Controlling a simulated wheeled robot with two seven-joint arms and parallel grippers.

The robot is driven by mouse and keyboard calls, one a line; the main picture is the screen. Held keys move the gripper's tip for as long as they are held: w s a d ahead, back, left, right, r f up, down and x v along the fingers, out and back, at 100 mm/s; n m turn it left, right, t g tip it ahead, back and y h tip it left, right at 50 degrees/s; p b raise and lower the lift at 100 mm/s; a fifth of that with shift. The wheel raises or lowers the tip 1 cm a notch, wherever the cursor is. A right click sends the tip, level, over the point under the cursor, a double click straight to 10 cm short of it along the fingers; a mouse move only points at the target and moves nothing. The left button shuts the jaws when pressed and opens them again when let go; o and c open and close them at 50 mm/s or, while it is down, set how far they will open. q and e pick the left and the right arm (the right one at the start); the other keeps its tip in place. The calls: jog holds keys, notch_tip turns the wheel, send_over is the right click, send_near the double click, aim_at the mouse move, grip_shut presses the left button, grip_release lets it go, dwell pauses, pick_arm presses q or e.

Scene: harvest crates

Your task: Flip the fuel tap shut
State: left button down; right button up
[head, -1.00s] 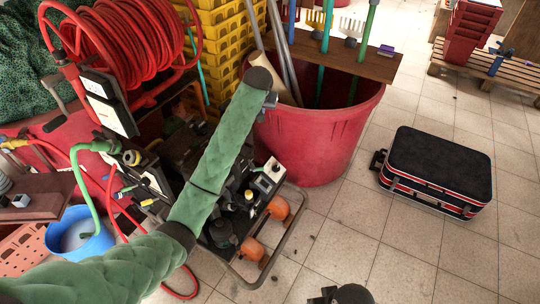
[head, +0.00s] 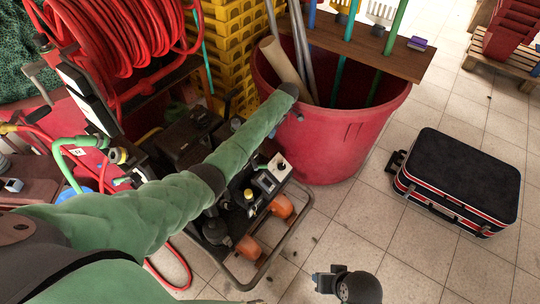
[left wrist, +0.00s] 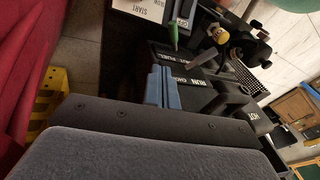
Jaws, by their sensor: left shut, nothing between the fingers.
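In the left wrist view a black machine panel fills the top middle. A dark plate with a partly readable FUEL label (left wrist: 178,55) is on it, and a small green-tipped lever (left wrist: 173,32), probably the fuel tap, stands beside the label. Its exact position is hard to tell. My left gripper (left wrist: 164,70) is shut and empty, its blue fingers side by side near the FUEL and RUN/CHOKE labels (left wrist: 197,82). I cannot tell whether they touch anything. In the head view my green-sleeved left arm crosses the machine (head: 262,190) and hides the fingers and tap.
A yellow knob (left wrist: 220,36) stands right of the lever. A red bin (head: 335,150) with poles stands beside the machine. A black suitcase (head: 460,175) lies on the tiled floor, and yellow crates (head: 228,60) and a red hose reel (head: 115,45) stand behind. Floor between machine and suitcase is mostly clear.

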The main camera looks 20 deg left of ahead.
pick_arm(q)
jog(key=n, duration=0.5)
jog(key=shift+s+r+n, duration=0.25)
jog(key=shift+s+n, duration=0.05)
pick_arm(e)
jog(key=shift+w+r, duration=0.15)
pick_arm(q)
send_near(260, 166)
notch_tip(260, 166, down, 2)
jog(key=w+a, duration=0.1)
jog(key=w, duration=0.1)
jog(key=f, duration=0.1)
jog(key=s+f+p, duration=0.1)
jog(key=f, duration=0.1)
jog(key=shift+s+d+f, duration=0.1)
jog(key=shift+s+f, duration=0.05)
jog(key=shift+s, duration=0.1)
jog(key=shift+s+d+f, duration=0.1)
jog(key=shift+s+f, duration=0.2)
jog(key=shift+f, duration=0.2)
pick_arm(e)
jog(key=shift+s+d+r, duration=0.2)
jog(key=shift+d+r, duration=0.4)
jog(key=shift+r, duration=0.1)
